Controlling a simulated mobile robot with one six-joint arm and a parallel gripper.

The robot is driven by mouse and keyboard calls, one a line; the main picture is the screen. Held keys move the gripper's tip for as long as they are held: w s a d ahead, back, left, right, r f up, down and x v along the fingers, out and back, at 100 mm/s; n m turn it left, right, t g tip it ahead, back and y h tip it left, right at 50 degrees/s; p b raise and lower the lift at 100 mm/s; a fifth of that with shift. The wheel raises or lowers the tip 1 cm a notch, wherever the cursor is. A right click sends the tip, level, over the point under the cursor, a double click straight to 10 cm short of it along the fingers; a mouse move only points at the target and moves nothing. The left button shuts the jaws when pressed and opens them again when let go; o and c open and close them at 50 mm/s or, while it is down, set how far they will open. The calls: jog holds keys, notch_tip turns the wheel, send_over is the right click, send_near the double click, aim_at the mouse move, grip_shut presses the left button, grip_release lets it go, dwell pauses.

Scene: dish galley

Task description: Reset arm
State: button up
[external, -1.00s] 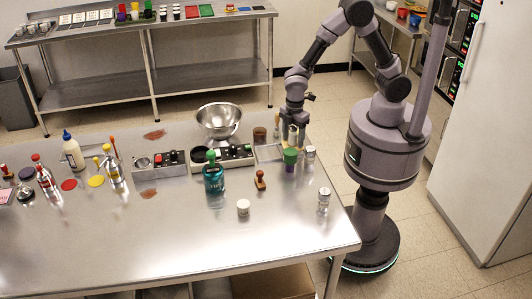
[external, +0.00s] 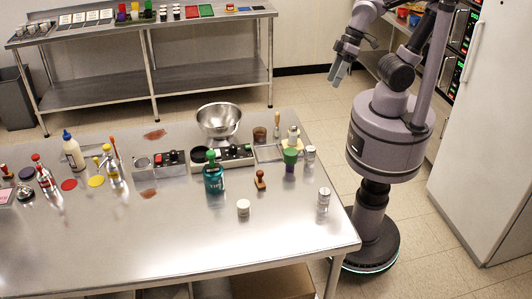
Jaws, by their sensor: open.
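My gripper (external: 340,76) is raised above the floor beyond the back right corner of the steel table. It points down and to the left, with its fingers apart and nothing between them. It touches nothing. My arm is folded up close to my column, to the right of the table.
The steel table (external: 150,242) holds a metal bowl (external: 219,121), a teal bottle (external: 213,180), a green cup (external: 290,158), a stamp (external: 260,180) and several jars. A back shelf (external: 205,77) stands along the wall. A white cabinet (external: 490,140) is at right. The table's front is clear.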

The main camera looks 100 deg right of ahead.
jog(key=s, duration=0.1)
jog(key=s+m, duration=0.1)
jog(key=s+a+r+m+t, duration=0.1)
notch_tip(320, 180, down, 8)
jog(key=b, duration=0.8)
